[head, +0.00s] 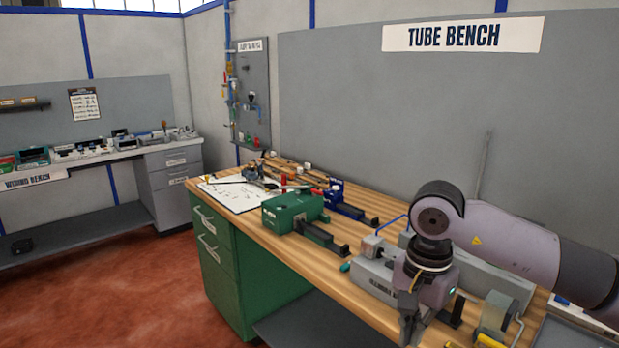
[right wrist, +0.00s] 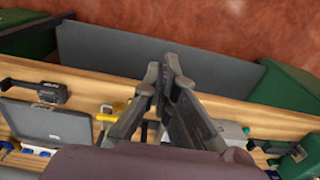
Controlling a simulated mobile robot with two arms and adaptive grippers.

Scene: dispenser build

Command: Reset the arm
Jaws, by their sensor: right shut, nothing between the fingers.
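My right arm (head: 510,240) comes in from the right in the head view and bends down at the elbow. My right gripper (head: 410,332) points down in front of the grey machine on the tube bench, near the bench's front edge. In the right wrist view, the fingertips of the gripper (right wrist: 165,68) are together with nothing between them. They appear over the bench's front edge and the shelf below. My left gripper does not show.
The red floor (head: 130,290) is open at left.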

